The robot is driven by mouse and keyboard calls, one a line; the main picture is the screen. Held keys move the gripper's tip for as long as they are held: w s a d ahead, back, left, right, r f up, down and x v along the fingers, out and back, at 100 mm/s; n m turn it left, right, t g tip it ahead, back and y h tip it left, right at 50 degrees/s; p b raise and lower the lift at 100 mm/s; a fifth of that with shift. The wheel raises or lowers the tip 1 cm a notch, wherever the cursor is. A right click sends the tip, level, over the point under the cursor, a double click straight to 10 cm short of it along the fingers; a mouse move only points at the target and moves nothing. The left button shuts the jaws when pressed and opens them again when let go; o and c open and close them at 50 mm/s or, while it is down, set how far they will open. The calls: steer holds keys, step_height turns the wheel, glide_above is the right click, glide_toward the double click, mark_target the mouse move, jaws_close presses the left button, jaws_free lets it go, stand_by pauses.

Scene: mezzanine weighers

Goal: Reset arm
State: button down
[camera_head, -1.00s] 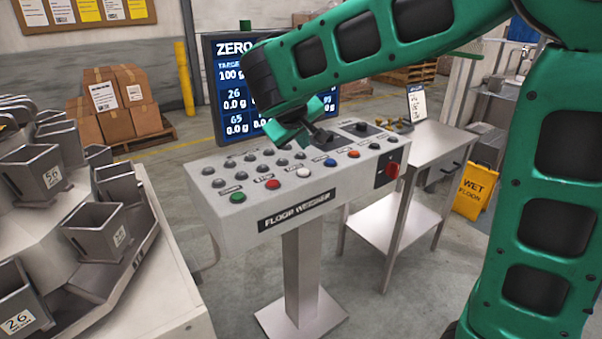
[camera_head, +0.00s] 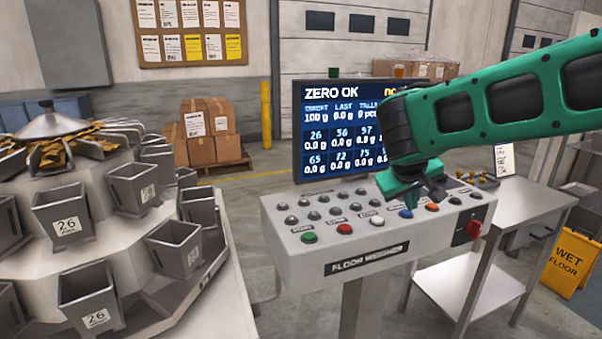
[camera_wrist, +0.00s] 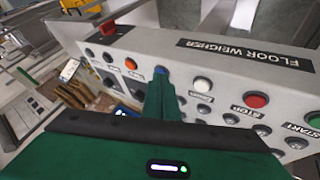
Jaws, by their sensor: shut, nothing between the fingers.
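My green arm reaches in from the right in the head view, and my gripper (camera_head: 428,200) hangs over the right half of the floor weigher panel (camera_head: 345,245). In the wrist view my gripper (camera_wrist: 162,75) is shut and empty, its tips close to the blue button (camera_wrist: 160,70). I cannot tell if they touch it. The panel carries a green button (camera_head: 309,237), a red button (camera_head: 344,229), a white button (camera_head: 377,220), an orange button (camera_head: 432,207) and a red knob (camera_head: 474,229). The screen (camera_head: 340,130) behind reads "ZERO OK"; my arm hides its right part.
A multi-hopper weigher (camera_head: 75,200) with several grey buckets fills the left. A steel side table (camera_head: 535,205) stands right of the panel, with a yellow wet floor sign (camera_head: 568,262) beyond. Cardboard boxes (camera_head: 207,130) sit at the back. Open floor lies behind the panel's left end.

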steer(key=s+d+f+m+g+y, duration=0.1)
steer(key=s+d+f+m+g, duration=0.15)
steer(key=s+d, duration=0.5)
steer(key=s+d+f+m+g+y, duration=0.1)
steer(key=s+d+f+m+g, duration=0.3)
steer(key=s, duration=0.7)
steer(key=s+f+m+y, duration=0.1)
steer(key=s+f+y, duration=0.2)
steer(key=s, duration=1.2)
steer(key=shift+s+a+f, duration=0.15)
steer(key=shift+s, duration=0.15)
steer(key=shift+w+f, duration=0.25)
steer(key=shift+w, duration=0.4)
